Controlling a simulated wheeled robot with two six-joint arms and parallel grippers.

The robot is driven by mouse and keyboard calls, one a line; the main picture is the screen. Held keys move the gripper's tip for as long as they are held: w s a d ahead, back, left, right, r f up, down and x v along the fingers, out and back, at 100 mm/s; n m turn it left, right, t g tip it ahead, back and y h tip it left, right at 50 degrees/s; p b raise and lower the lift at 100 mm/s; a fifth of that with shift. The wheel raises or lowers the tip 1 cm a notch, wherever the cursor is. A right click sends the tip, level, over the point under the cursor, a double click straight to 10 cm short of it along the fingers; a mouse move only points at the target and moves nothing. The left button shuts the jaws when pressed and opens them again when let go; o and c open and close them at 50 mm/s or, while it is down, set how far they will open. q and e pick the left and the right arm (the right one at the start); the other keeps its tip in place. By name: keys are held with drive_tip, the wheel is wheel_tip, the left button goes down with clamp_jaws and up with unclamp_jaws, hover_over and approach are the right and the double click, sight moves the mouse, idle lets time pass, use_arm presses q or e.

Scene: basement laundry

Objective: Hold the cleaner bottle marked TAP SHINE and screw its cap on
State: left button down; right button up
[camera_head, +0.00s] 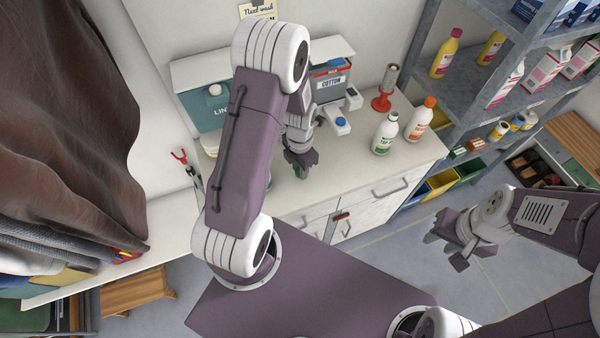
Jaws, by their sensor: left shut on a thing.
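A white bottle with a green label (383,136) stands upright on the counter to the right. A white bottle with an orange cap (420,119) stands beside it. I cannot read TAP SHINE on either. My right gripper (444,252) is open and empty, low over the floor at the right, away from the counter.
The counter (170,240) runs along the wall; my left arm hides part of it. A red stand (382,102) is behind the bottles. Shelves (464,70) hold bottles and cartons. Dark cloth hangs left.

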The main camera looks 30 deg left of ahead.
use_arm(q)
drive_tip(key=w+d+r+b, duration=0.1)
drive_tip(key=w+d+r, duration=0.6)
drive_tip(key=w+d, duration=0.1)
drive_tip(key=shift+d+r, duration=0.25)
drive_tip(key=shift+r, duration=0.15)
